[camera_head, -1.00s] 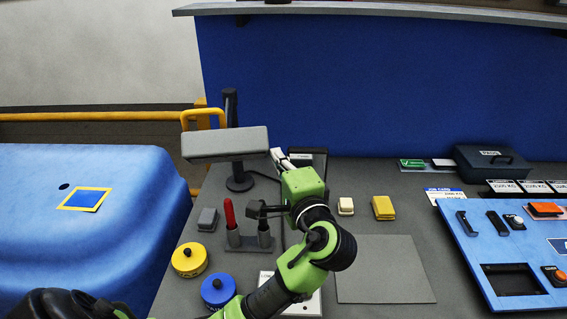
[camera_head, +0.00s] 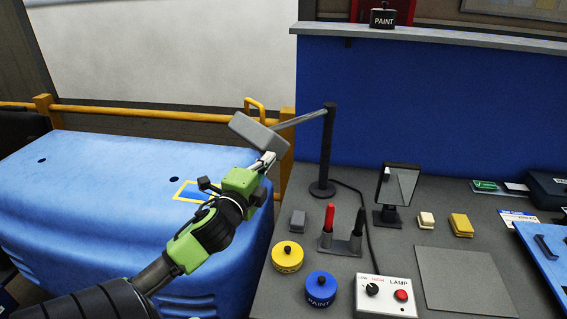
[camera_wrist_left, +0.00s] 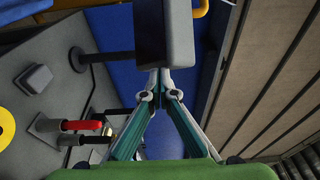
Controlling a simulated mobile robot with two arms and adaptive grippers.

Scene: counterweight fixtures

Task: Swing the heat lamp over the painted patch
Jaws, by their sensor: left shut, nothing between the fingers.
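The heat lamp's grey box head (camera_head: 258,132) hangs from an arm on a black post (camera_head: 325,150) on the bench. The head is left of the post, near the right edge of the blue body and up-right of the painted patch in the picture. The painted patch (camera_head: 183,189), blue with a yellow border, lies on the blue body's top, partly hidden by my left arm. My left gripper (camera_head: 268,158) is shut and empty, its tips at the lamp head's lower side. In the left wrist view the lamp head (camera_wrist_left: 165,35) is right at the fingertips; contact is unclear.
The bench holds a yellow paint pot (camera_head: 287,257), a blue paint pot (camera_head: 320,289), a marker holder (camera_head: 341,243), a mirror-like panel (camera_head: 398,186) and a lamp control box (camera_head: 386,296). A yellow rail (camera_head: 150,113) runs behind the blue body (camera_head: 90,160).

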